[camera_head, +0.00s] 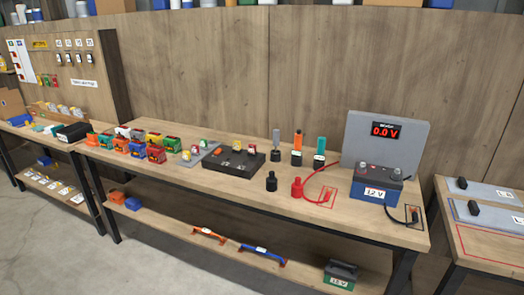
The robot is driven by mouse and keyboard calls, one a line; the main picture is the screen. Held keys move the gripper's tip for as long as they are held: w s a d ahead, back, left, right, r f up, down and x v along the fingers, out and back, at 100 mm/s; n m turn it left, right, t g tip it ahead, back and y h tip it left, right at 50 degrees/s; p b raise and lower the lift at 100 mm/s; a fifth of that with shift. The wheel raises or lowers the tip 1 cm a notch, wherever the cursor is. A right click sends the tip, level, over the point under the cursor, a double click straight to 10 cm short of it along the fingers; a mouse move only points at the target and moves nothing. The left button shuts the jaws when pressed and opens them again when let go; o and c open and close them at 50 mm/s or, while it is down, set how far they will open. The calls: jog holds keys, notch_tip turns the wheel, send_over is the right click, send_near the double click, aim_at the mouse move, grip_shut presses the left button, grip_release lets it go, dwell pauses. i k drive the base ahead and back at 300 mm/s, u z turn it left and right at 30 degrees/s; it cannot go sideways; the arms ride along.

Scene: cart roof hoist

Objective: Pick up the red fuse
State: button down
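No part of my gripper shows in this view. No piece is clearly readable as the red fuse. A small reddish piece (251,150) stands at the right end of a black block (228,163) on the middle of the wooden bench (225,185). A pale piece (237,145) stands beside it on the same block. Small yellow and red pieces (187,154) stand on a grey plate just left of the block. These pieces are too small to tell exactly what they are.
Several red, green and orange boxes (156,154) crowd the bench's left part. A 12 V battery (376,191) and 0.0 V panel stand right. The bench's front strip is mostly clear.

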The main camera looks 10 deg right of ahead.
aim_at(251, 147)
jog(key=u, duration=0.45)
jog(key=k, duration=1.35)
jog(key=u, duration=0.35)
jog(key=i, duration=3.25)
jog(key=u, duration=0.35)
